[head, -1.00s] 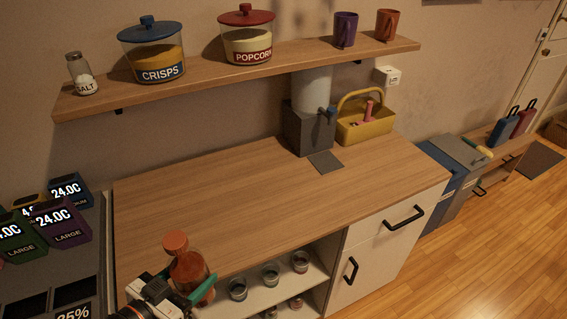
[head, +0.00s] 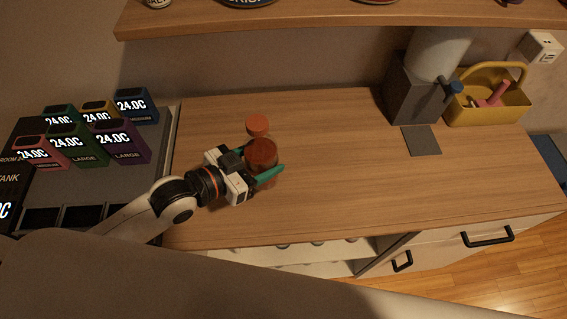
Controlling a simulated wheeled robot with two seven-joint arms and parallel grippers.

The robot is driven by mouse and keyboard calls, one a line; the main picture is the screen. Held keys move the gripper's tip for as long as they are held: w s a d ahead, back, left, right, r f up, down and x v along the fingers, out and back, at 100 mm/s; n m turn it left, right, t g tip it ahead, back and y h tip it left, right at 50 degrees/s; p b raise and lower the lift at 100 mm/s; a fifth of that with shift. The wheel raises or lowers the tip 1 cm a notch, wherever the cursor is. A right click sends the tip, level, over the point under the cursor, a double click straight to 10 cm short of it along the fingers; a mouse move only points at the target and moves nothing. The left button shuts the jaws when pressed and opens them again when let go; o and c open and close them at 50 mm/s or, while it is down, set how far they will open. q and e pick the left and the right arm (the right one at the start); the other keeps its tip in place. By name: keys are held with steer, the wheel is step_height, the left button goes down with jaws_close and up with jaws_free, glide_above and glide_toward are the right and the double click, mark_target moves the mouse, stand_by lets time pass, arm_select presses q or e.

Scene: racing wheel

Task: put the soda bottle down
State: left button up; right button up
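The soda bottle (head: 263,153), reddish brown with an orange cap (head: 257,126), is over the left part of the wooden counter (head: 340,170) in the head view. My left gripper (head: 258,172), with green fingers, is shut around the bottle's body. The bottle looks roughly upright. Its lower part is partly hidden by the gripper, and I cannot tell whether its base touches the counter. My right gripper is not in view.
Dispensers with coloured displays (head: 92,135) stand left of the counter. A grey dispenser (head: 415,90), a dark mat (head: 421,140) and a yellow caddy (head: 487,95) are at the back right. A wall shelf (head: 330,18) runs above. The counter's middle is clear.

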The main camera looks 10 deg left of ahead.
arm_select(q)
steer(key=f, duration=0.5)
steer(key=shift+w, duration=0.4)
step_height(320, 180, down, 3)
steer(key=shift+s+f+p, duration=0.15)
steer(key=shift+f+p, duration=0.05)
steer(key=shift+p, duration=0.2)
steer(key=shift+f, duration=0.4)
steer(key=shift+f, duration=0.1)
steer(key=o, duration=1.3)
steer(key=shift+f, duration=0.1)
steer(key=shift+c, duration=0.2)
steer(key=shift+s+a+r, duration=0.1)
steer(key=shift+s+r, duration=0.05)
steer(key=shift+r, duration=0.05)
steer(key=b+v, duration=0.1)
steer(key=v, duration=1)
steer(key=shift+s+a+r, duration=0.15)
steer(key=shift+s+a, duration=0.05)
